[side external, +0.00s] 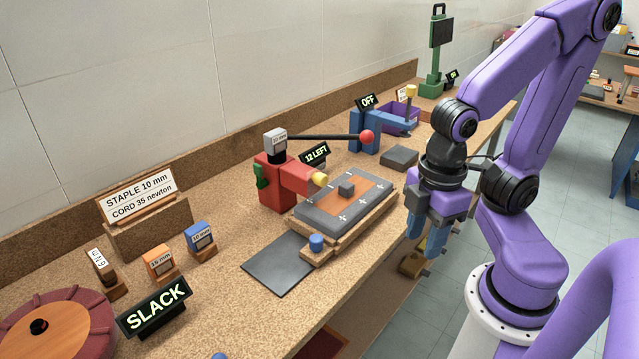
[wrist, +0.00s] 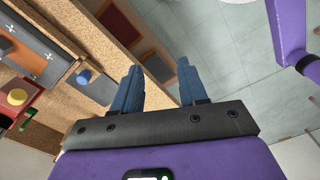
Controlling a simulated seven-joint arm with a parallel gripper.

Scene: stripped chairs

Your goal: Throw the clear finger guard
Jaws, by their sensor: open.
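I cannot pick out a clear finger guard in either view. The red stapler-like machine (side external: 276,185) stands mid-bench, with a yellow-tipped nose over a grey and orange pad (side external: 345,204). A black lever with a red ball (side external: 366,137) reaches right from its top. A blue knob (side external: 316,242) sits on a wooden tab at the pad's near corner; it also shows in the wrist view (wrist: 84,77). My gripper (side external: 428,245) is open and empty, pointing down past the bench's front edge, right of the pad. Its blue fingers show apart in the wrist view (wrist: 160,78).
A blue clamp-like machine (side external: 375,131) marked OFF and a purple bin (side external: 402,119) stand farther back. Labelled blocks, a SLACK sign (side external: 154,307) and a maroon reel (side external: 58,330) are at left. A dark flat plate (side external: 278,264) lies near the front edge.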

